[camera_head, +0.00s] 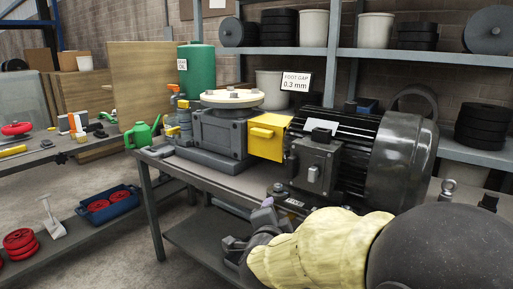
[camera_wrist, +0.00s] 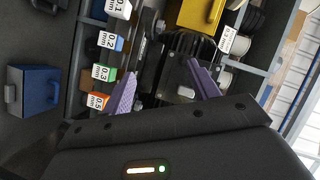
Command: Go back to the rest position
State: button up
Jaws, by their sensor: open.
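My gripper shows in the wrist view (camera_wrist: 165,88) with its two purple fingers spread apart and nothing held between them. In the head view my gripper (camera_head: 266,206) is partly hidden by my own arm, low in front of the motor (camera_head: 400,150) at the bench edge. In the wrist view the dark finned motor (camera_wrist: 185,50) lies beyond the fingers, apart as far as I can tell.
Labelled shim holders (camera_wrist: 108,72) stand left of the fingers in the wrist view, with a blue box (camera_wrist: 35,88) farther left. Open floor (camera_head: 110,250) lies left of the bench.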

jog(key=s+d+f+n+g+y, duration=0.1)
jog(key=s+d+f+n+g, duration=0.45)
jog(key=s+f+n, duration=0.35)
jog(key=s+d+f+n+g+y, duration=0.2)
jog(key=s+d+f+n+g, duration=0.35)
jog(key=s+f+g, duration=0.35)
notch_tip(320, 180, up, 29)
jog(key=s+t+p, duration=0.1)
jog(key=p, duration=2.7)
jog(key=shift+a+f+t+p, duration=0.2)
jog(key=shift+t+p, duration=0.15)
jog(key=shift+n, duration=0.25)
